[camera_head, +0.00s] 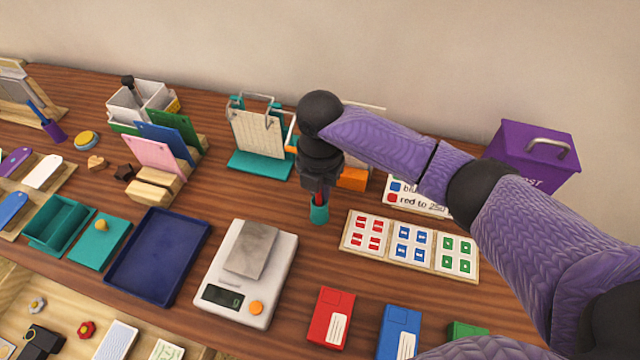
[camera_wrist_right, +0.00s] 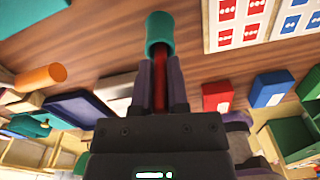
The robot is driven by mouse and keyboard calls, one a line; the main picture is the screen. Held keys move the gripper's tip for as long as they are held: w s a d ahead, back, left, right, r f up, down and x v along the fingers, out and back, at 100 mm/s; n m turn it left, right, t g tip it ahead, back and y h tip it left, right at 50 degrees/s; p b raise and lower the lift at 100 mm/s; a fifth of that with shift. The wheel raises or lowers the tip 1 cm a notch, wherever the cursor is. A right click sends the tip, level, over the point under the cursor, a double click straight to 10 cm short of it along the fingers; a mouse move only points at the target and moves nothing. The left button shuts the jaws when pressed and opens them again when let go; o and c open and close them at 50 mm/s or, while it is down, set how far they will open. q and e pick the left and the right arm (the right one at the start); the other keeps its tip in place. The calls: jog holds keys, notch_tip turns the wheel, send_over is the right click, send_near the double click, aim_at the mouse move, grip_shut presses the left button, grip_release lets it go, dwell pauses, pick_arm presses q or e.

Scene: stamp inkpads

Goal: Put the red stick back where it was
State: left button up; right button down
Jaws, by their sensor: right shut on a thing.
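My right gripper (camera_head: 319,190) points down, shut on the red stick (camera_head: 319,199). The stick shows between the fingers in the right wrist view (camera_wrist_right: 160,88). Its lower end meets a small teal cup (camera_head: 319,213), also seen in the right wrist view (camera_wrist_right: 159,35). The stick looks to be at or inside the cup's mouth; how deep it sits is hidden. The upper part of the stick is hidden by the gripper. My left gripper is not in view.
A white scale (camera_head: 225,308) stands left of the cup, and a card board (camera_head: 347,246) right of it. Red (camera_head: 331,316) and blue (camera_head: 399,331) boxes lie in front. Behind are a teal stand (camera_head: 262,166) and a purple box (camera_head: 532,157).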

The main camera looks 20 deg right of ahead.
jog(key=c, duration=0.7)
grip_release()
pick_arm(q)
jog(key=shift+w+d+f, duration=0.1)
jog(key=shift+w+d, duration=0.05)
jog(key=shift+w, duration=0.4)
pick_arm(e)
jog(key=shift+o, duration=0.4)
notch_tip(320, 180, up, 12)
jog(key=p, duration=0.4)
jog(key=shift+p, duration=0.4)
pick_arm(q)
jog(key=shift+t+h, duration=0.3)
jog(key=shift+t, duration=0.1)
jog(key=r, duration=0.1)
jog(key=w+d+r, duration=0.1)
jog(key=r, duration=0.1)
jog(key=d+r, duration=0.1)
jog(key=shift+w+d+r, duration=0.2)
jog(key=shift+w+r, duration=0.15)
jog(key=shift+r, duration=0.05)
pick_arm(e)
jog(key=shift+r, duration=0.15)
